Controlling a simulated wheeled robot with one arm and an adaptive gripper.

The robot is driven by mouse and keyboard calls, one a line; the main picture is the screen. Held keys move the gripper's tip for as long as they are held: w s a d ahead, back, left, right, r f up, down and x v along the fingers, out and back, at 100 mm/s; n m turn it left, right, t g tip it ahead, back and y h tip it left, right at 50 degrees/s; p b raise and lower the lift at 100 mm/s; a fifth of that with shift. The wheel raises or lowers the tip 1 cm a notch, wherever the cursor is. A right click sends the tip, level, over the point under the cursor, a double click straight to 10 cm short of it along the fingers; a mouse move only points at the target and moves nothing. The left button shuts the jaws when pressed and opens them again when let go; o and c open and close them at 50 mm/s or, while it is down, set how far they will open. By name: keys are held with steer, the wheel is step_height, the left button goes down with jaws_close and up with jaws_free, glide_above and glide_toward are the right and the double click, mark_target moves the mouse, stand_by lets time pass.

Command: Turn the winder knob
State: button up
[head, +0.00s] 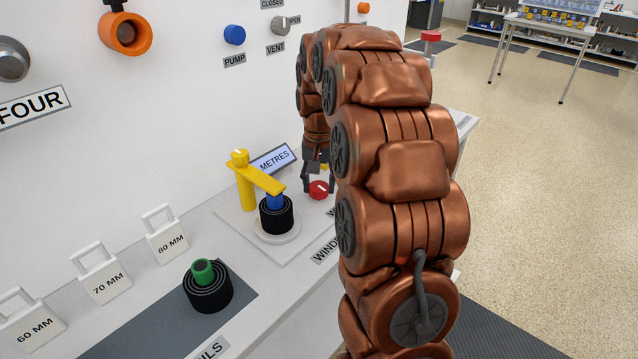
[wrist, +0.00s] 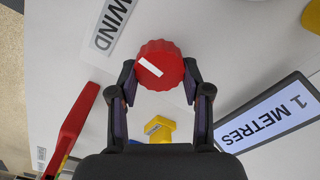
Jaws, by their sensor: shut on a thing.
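The red winder knob (head: 319,189) has a white pointer line. It stands on the white panel at the right of the display. In the wrist view the knob (wrist: 168,55) sits between the fingertips, with its pointer line slanting. My gripper (head: 318,183) reaches down over the knob from above. In the wrist view my gripper (wrist: 159,82) is shut on the knob, one finger on each side. A WIND label (wrist: 110,25) lies beside the knob. The display (wrist: 268,115) reads 1 METRES.
Left of the knob are a yellow arm on a post (head: 246,187) and a black roll (head: 276,216) with a blue core. A black roll with a green core (head: 207,286) lies nearer.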

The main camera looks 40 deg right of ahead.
mark_target(319, 184)
stand_by(0.3)
steer(key=o, duration=1.2)
steer(key=shift+c, duration=0.2)
step_height(319, 184, up, 12)
stand_by(0.4)
